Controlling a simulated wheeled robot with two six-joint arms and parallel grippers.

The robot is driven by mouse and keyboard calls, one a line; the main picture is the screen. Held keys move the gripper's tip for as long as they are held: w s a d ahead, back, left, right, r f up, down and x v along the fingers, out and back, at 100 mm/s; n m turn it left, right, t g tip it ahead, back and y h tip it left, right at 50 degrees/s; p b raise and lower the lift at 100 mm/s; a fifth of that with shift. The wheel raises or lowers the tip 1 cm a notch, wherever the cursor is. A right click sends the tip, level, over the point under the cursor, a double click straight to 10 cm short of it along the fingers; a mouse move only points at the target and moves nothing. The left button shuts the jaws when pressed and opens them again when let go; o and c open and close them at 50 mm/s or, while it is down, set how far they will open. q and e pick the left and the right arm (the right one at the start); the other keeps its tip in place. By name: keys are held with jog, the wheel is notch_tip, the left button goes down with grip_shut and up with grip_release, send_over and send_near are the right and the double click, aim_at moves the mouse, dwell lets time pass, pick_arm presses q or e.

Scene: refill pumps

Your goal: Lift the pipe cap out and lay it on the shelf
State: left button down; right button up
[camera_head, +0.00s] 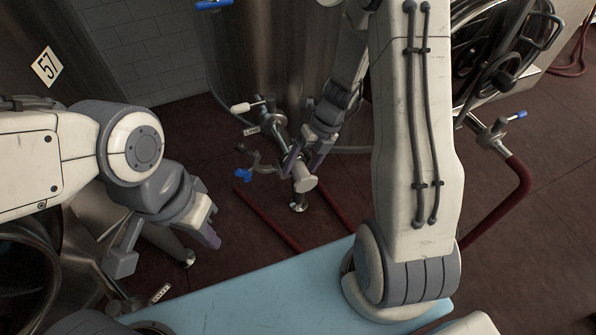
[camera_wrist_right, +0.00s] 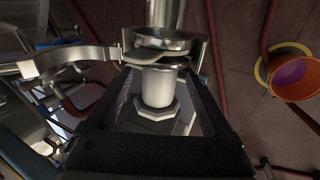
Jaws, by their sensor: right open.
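The pipe cap appears as a pale metal cylinder (camera_head: 304,179) at the end of a pipe fitting in the head view. In the right wrist view a pale cylinder (camera_wrist_right: 158,86) with an angular collar lies between the fingers, below a round metal flange (camera_wrist_right: 162,43). My right gripper (camera_head: 304,160) is open, its fingers on either side of the cylinder; I cannot tell if they touch it. A curved metal clamp arm (camera_wrist_right: 62,62) swings out to the left of the flange. My left gripper (camera_head: 165,250) is open and empty, away to the left.
A light blue flat surface (camera_head: 250,300) lies in front; I cannot tell if it is the shelf. A large steel tank (camera_head: 240,60) stands behind the fitting. Dark red hoses (camera_head: 268,218) run over the floor. An orange and purple round object (camera_wrist_right: 296,78) is at right.

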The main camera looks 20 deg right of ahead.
aim_at(296, 168)
jog(key=shift+c, duration=0.3)
grip_shut()
jog(key=shift+r, duration=0.45)
notch_tip(296, 168, up, 4)
jog(key=shift+d+f+p, duration=0.1)
jog(key=shift+p, duration=0.85)
jog(key=s+d+r+p, duration=0.1)
jog(key=s+d+r, duration=0.5)
jog(key=d, duration=0.3)
jog(key=shift+s, duration=0.45)
jog(key=shift+r+p, duration=0.25)
jog(key=shift+p, duration=0.05)
